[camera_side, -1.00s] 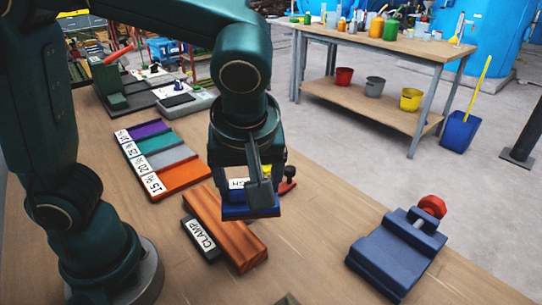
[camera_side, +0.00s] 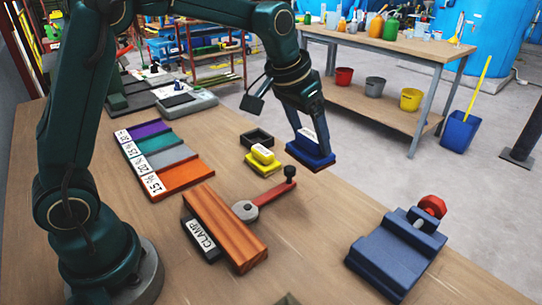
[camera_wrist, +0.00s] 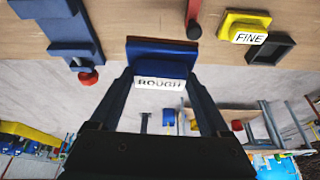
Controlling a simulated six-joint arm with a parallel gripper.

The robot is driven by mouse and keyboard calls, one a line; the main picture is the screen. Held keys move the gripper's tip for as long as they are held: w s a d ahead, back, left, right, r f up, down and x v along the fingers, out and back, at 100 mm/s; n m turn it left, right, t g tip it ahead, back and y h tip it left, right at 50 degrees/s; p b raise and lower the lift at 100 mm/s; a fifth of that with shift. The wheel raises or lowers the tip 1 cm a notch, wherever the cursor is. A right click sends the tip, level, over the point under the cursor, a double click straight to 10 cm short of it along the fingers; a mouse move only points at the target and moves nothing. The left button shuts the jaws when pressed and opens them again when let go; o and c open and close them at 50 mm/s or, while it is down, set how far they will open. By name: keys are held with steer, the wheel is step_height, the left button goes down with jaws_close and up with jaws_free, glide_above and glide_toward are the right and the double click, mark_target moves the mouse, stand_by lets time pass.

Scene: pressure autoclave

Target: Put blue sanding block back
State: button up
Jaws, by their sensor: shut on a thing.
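My gripper (camera_side: 308,136) is shut on the blue sanding block (camera_side: 312,155), which carries a white label. In the wrist view the block (camera_wrist: 160,58) sits between the two fingers, and its label reads ROUGH. In the side view the block is tilted and held in the air near the table's far right edge. A dark, empty square holder (camera_side: 257,138) lies on the table to the left of the block. The yellow sanding block (camera_side: 263,158) lies just in front of that holder; its label reads FINE in the wrist view (camera_wrist: 245,28).
A red-handled clamp lever (camera_side: 272,195) lies beside a wooden block (camera_side: 225,228) with a CLAMP label. A blue vise (camera_side: 397,252) with a red knob stands at the front right. Colored grit strips (camera_side: 165,160) lie at the left. Bare tabletop lies between lever and vise.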

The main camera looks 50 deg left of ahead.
steer(key=shift+w+a+f+n, duration=0.1)
steer(key=shift+a+f+n, duration=0.05)
steer(key=shift+a, duration=0.3)
steer(key=shift+w+a+f+n, duration=0.1)
steer(key=shift+a+n, duration=0.05)
steer(key=shift+a, duration=0.25)
steer(key=shift+a+f, duration=0.1)
steer(key=shift+f, duration=0.1)
steer(key=d+f, duration=0.2)
steer(key=d, duration=0.1)
steer(key=w+d+f, duration=0.1)
steer(key=d+f, duration=0.1)
steer(key=d, duration=0.2)
steer(key=w+d+f, duration=0.1)
steer(key=d+f, duration=0.1)
steer(key=d, duration=0.1)
steer(key=shift+w+d+f, duration=0.1)
steer(key=shift+d+f, duration=0.25)
steer(key=shift+d, duration=0.05)
steer(key=shift+f, duration=2.05)
steer(key=shift+f, duration=0.15)
steer(key=o, duration=1.2)
steer(key=shift+c, duration=0.2)
